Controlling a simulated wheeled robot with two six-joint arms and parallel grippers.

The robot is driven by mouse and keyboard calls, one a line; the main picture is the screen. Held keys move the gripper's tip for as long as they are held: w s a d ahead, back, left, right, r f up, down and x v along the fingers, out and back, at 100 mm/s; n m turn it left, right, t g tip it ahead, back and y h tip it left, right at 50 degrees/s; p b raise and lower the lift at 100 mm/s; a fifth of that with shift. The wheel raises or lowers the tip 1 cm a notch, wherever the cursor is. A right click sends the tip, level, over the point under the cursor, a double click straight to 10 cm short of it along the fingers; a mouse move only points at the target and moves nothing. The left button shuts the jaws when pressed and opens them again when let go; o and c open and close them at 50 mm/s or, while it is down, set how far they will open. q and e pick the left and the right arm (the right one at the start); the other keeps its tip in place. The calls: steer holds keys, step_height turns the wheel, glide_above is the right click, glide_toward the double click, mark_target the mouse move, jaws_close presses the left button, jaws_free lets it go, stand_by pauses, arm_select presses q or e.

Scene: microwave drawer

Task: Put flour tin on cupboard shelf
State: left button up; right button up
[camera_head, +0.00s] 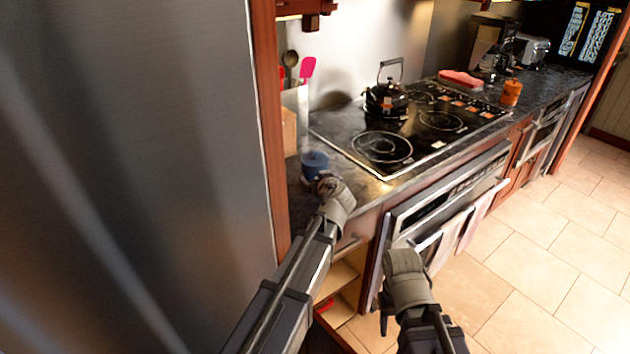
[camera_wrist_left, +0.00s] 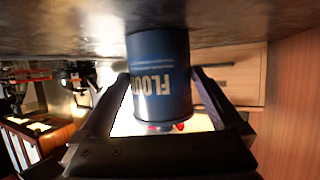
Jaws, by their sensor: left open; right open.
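The flour tin (camera_head: 315,163) is a blue cylinder standing on the dark counter at the near left corner, beside the tall grey panel. My left gripper (camera_head: 325,184) is at its near side. In the left wrist view, which looks upside down, the tin (camera_wrist_left: 161,75) with its "FLOUR" lettering lies between the two spread fingers of the left gripper (camera_wrist_left: 165,110). A gap shows beside the left finger; contact on the right is unclear. An open cupboard space with pale wooden shelves (camera_head: 343,278) is below the counter. My right gripper (camera_head: 384,312) is open, low in front of the cabinets.
A black stovetop (camera_head: 440,125) carries a kettle (camera_head: 387,98). An oven front (camera_head: 450,208) with hanging towels (camera_head: 473,224) is right of the open cupboard. A utensil holder (camera_head: 296,108) stands behind the tin. A tall grey panel (camera_head: 130,150) bounds the left. The tiled floor (camera_head: 530,250) is clear.

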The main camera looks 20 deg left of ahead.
arm_select(q)
steer(key=shift+x, duration=0.85)
steer(key=shift+r, duration=0.1)
steer(key=shift+s, duration=0.1)
steer(key=c, duration=1.3)
step_height(320, 180, up, 10)
steer(key=p, duration=1)
